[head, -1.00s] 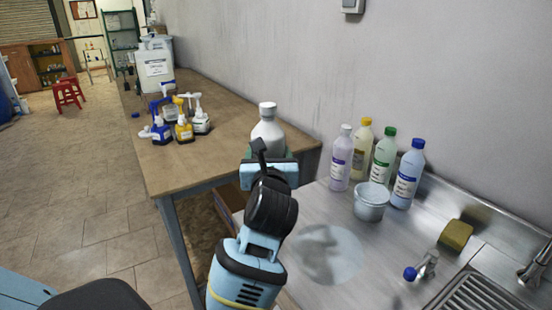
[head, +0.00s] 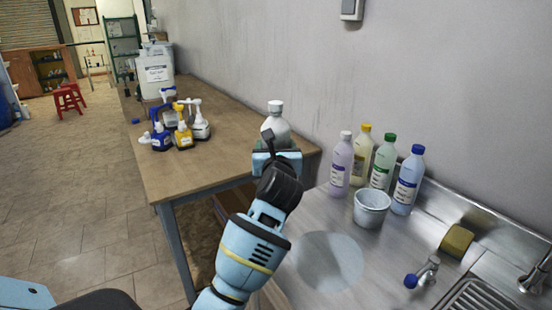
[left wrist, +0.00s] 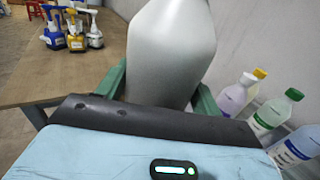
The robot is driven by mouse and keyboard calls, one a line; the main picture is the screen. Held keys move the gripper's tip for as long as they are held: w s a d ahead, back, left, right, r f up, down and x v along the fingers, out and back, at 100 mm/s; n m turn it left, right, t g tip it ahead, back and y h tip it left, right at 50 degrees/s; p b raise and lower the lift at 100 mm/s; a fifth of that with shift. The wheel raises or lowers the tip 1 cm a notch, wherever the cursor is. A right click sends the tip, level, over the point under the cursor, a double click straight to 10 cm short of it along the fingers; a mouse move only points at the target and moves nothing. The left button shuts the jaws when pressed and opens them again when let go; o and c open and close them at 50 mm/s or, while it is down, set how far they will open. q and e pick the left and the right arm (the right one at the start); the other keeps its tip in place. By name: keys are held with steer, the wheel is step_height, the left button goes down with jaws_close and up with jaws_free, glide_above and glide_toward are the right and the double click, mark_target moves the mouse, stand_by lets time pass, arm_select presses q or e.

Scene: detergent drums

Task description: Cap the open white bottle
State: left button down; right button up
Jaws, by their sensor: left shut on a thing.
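A greyish-white bottle (head: 275,125) with a white top stands upright between the fingers of my left gripper (head: 277,150). In the left wrist view the green fingers lie on both sides of this bottle (left wrist: 172,50), shut on it; its top is out of frame there. It is in front of the near right corner of the wooden table, and I cannot tell whether it touches the table. A small blue cap (head: 135,121) lies near the table's left edge. A large white labelled jug (head: 158,75) stands farther back; its mouth is unclear. My right gripper is not in view.
Several pump and spray bottles (head: 182,130) stand on the wooden table (head: 225,135). The wall bounds the right side.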

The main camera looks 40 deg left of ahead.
arm_select(q)
steer(key=shift+w+a+r, duration=0.2)
steer(key=shift+w+r, duration=0.05)
steer(key=shift+w, duration=0.1)
steer(key=shift+f, duration=1.8)
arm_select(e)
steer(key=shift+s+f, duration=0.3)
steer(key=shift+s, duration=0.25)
arm_select(q)
steer(key=shift+f, duration=0.15)
steer(key=c, duration=0.7)
jaws_free()
steer(key=shift+f, duration=0.2)
steer(key=o, duration=0.4)
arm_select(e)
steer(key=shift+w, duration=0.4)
arm_select(q)
steer(key=shift+o, duration=0.2)
steer(key=v, duration=1.2)
steer(key=shift+r+b, duration=0.2)
steer(key=shift+b, duration=0.1)
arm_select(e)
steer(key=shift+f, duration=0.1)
